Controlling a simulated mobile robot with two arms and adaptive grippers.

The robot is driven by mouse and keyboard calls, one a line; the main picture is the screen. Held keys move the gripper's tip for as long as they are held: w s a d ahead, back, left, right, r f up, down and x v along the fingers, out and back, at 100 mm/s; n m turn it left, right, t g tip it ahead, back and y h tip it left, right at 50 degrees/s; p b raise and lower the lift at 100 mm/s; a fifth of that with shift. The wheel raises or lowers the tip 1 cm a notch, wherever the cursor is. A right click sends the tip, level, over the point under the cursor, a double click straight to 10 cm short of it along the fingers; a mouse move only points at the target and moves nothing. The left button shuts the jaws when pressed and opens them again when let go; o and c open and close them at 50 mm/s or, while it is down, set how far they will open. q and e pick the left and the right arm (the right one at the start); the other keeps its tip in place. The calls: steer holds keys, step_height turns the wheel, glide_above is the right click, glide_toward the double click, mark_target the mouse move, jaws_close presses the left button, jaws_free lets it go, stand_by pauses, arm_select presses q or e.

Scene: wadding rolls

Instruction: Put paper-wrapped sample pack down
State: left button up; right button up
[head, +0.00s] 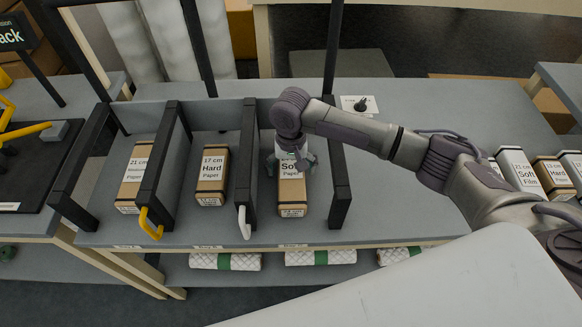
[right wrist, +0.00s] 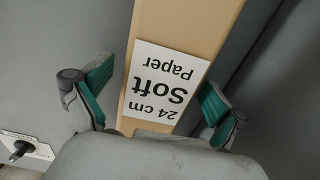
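The paper-wrapped sample pack (head: 292,197) is a brown box with white labels. It lies in the right-hand bay of the grey rack, between a divider and the black end post. My right gripper (head: 291,163) is over its far part and hides some of the label. In the right wrist view the pack's label (right wrist: 160,85) reads "24 cm Soft Paper". There my right gripper (right wrist: 157,100) is open, its green-padded fingers on either side of the pack with gaps between. My left gripper is not in view.
Packs labelled 21 cm (head: 133,178) and 17 cm Hard Paper (head: 212,176) lie in the other bays. A yellow handle (head: 150,224) and a white handle (head: 244,222) stick out in front. More packs (head: 520,170) stand at right.

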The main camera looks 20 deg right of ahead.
mark_target(291, 167)
step_height(291, 167, up, 12)
steer(key=shift+r, duration=0.2)
stand_by(0.5)
stand_by(0.4)
